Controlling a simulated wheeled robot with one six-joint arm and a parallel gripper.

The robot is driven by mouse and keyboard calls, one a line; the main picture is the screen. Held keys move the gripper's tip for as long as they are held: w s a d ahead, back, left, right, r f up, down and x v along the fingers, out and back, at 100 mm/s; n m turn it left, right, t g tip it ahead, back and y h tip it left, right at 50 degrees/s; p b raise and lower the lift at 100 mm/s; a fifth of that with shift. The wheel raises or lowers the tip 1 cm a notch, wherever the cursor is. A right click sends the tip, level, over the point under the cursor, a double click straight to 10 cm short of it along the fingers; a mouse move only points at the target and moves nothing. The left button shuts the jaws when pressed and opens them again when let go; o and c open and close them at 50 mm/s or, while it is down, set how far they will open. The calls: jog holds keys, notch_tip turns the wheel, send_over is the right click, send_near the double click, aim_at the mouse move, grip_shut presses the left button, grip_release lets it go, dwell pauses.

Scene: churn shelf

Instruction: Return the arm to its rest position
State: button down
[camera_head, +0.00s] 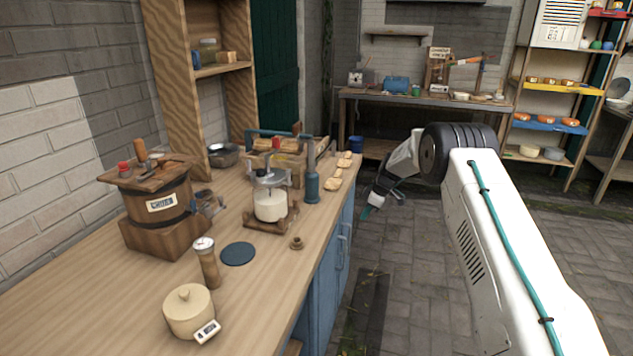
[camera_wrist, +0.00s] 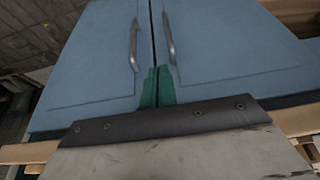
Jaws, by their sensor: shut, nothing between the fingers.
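My arm reaches in from the right in the head view, over the paved floor. My gripper (camera_head: 367,211) hangs off the right edge of the wooden counter (camera_head: 100,300), beside the blue cabinet front (camera_head: 333,262). In the wrist view, the green fingertips of my gripper (camera_wrist: 157,88) are together and empty. Behind them are the blue cabinet doors (camera_wrist: 225,55) with two metal handles. The gripper appears apart from the doors, though the exact gap is hard to tell.
The counter holds a wooden churn (camera_head: 158,205), a glass jar churn (camera_head: 270,203), a lidded crock (camera_head: 188,310), a pepper mill (camera_head: 207,264) and a dark round mat (camera_head: 238,254). A workbench (camera_head: 425,100) and a colourful shelf (camera_head: 553,87) stand behind. The paved floor (camera_head: 405,270) is open.

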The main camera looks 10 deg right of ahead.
jog(key=s+f+m+g, duration=0.2)
jog(key=s+f+m, duration=0.1)
jog(key=s+m, duration=0.15)
jog(key=s+a+r+m+g+h, duration=0.1)
jog(key=s+a+r+m, duration=0.25)
jog(key=s+r, duration=1.05)
jog(key=s+a+r+m+g+h, duration=0.1)
jog(key=s+a+r+m, duration=0.25)
jog(key=s+r, duration=1.05)
jog(key=s+a+r+t+h, duration=0.1)
jog(key=s+r, duration=0.1)
jog(key=s, duration=1.2)
jog(key=s+r+m+t+h, duration=0.1)
jog(key=s+r+t, duration=0.1)
jog(key=s, duration=1.2)
jog(key=shift+s+a+r, duration=0.4)
jog(key=shift+r, duration=0.4)
